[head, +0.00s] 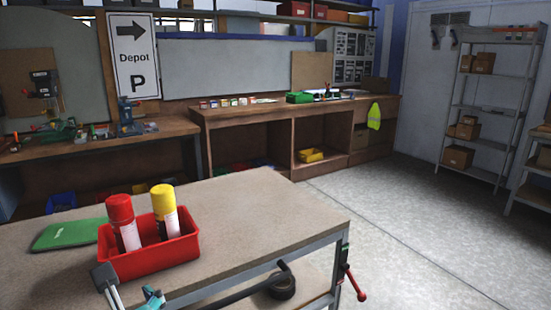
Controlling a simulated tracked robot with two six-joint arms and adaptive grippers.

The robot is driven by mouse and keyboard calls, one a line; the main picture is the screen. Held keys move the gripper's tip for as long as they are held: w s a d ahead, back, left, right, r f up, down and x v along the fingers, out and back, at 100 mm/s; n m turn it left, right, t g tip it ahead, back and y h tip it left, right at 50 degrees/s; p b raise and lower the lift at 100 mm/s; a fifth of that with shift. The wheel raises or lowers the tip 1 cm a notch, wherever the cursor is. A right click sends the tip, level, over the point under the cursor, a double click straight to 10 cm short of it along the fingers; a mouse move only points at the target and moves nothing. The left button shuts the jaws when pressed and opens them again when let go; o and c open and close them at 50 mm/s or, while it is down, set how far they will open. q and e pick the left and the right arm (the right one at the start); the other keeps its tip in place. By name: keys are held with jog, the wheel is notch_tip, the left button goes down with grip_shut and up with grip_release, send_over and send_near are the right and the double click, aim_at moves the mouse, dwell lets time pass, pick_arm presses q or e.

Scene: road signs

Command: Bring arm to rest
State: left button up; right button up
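Neither of my grippers nor any part of my arms that I can make out shows in the head view. A workbench (265,205) stands close in front. On it sits a red bin (150,258) holding a red-capped spray can (123,222) and a yellow-capped spray can (165,212), both upright. A green flat case (68,234) lies behind the bin to the left.
A dark mallet-like head (104,276) and a teal tool (154,298) show at the bench's near edge. A black tape roll (282,286) and a red-handled clamp (353,283) are at its right end. Open floor (400,235) lies right; metal shelves (485,100) stand beyond.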

pick_arm(q)
jog(key=w+a+f+m+g+y, duration=0.15)
jog(key=a+f, duration=0.25)
jog(key=f, duration=0.4)
jog(key=w+a+f+m+g, duration=0.2)
jog(key=a+f, duration=0.2)
jog(key=f, duration=0.4)
notch_tip(320, 180, down, 17)
jog(key=w+d+m+h, duration=0.15)
jog(key=m+h, duration=0.25)
jog(key=m, duration=0.6)
jog(key=s+d+f+m+g+h, duration=0.1)
jog(key=s+d+f+m+h, duration=0.3)
jog(key=f+m, duration=0.3)
jog(key=s+d+f+m+g+h, duration=0.1)
jog(key=s+d+f+m+h, duration=0.2)
jog(key=s+d+f+m, duration=0.25)
jog(key=s+d+f+m+g+h, duration=0.2)
jog(key=s+d+m+g+h, duration=0.2)
jog(key=m, duration=1.2)
jog(key=shift+s+d+f, duration=0.25)
jog(key=shift+s+d, duration=1.3)
jog(key=shift+d, duration=0.75)
